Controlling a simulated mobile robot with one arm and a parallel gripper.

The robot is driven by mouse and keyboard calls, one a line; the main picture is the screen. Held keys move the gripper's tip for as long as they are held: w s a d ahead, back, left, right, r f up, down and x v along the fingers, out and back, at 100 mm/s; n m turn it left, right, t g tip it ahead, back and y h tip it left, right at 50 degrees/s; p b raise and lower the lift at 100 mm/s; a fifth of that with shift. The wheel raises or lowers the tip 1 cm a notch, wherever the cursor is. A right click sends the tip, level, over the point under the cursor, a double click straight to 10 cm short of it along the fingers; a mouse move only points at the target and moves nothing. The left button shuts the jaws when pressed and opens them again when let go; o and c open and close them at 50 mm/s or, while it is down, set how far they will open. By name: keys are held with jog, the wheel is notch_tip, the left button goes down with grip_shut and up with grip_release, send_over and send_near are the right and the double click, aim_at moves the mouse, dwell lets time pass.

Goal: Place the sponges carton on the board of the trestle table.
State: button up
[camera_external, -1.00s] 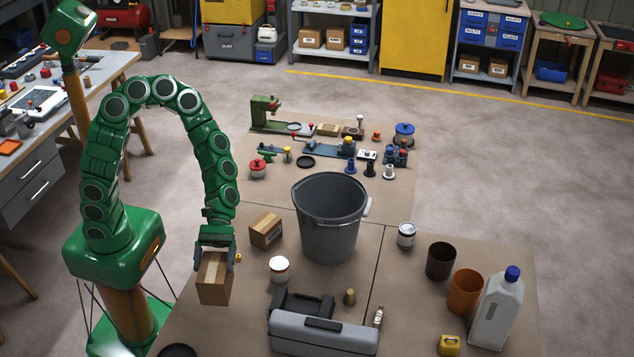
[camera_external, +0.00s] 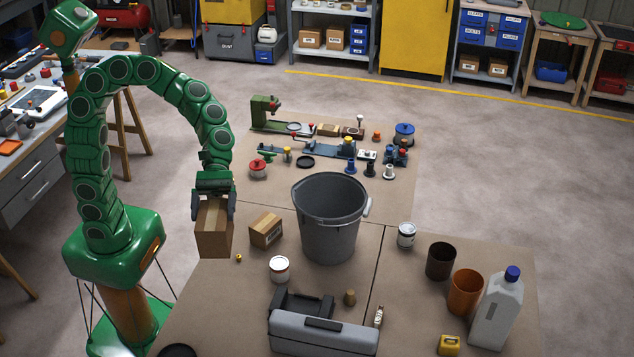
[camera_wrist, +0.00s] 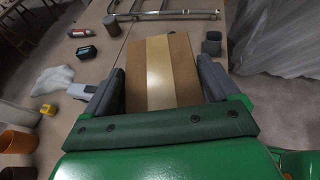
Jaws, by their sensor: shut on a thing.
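My gripper (camera_external: 213,205) is shut on a brown cardboard carton (camera_external: 214,232) with a lighter tape strip, held at the left edge of the brown-topped table (camera_external: 215,300). I cannot read any label on it, so I cannot tell whether it is the sponges carton. In the wrist view the carton (camera_wrist: 160,72) sits between the two fingers. A second carton (camera_external: 266,230) with a printed label stands on the brown tabletop just right of it.
A grey bucket (camera_external: 330,215) stands right of the second carton. A white tin (camera_external: 279,270), a small brass knob (camera_external: 239,258) and a grey toolbox (camera_external: 323,333) are nearer. Tools and a vice crowd the back section. The left table's top holds several tools and a white tray (camera_external: 42,101).

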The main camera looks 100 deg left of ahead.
jog(key=w+a+n+t+y, duration=0.2)
jog(key=w+a+n+t, duration=0.2)
jog(key=a, duration=0.9)
jog(key=w+a+n+t+y, duration=0.3)
jog(key=w+a, duration=0.1)
jog(key=a, duration=0.9)
jog(key=s+a+n+t+y, duration=0.2)
jog(key=s+a+n+y, duration=0.15)
jog(key=a, duration=1.05)
jog(key=s+a+n+t+y, duration=0.1)
jog(key=s+a+n+y, duration=0.25)
jog(key=a, duration=1.15)
notch_tip(320, 180, down, 17)
jog(key=w+a+f, duration=0.8)
jog(key=w+f, duration=0.2)
jog(key=shift+w+a+f+n+y, duration=0.25)
jog(key=shift+w+a+n+y, duration=0.05)
jog(key=shift+a+n+y, duration=0.1)
jog(key=shift+w+f, duration=0.1)
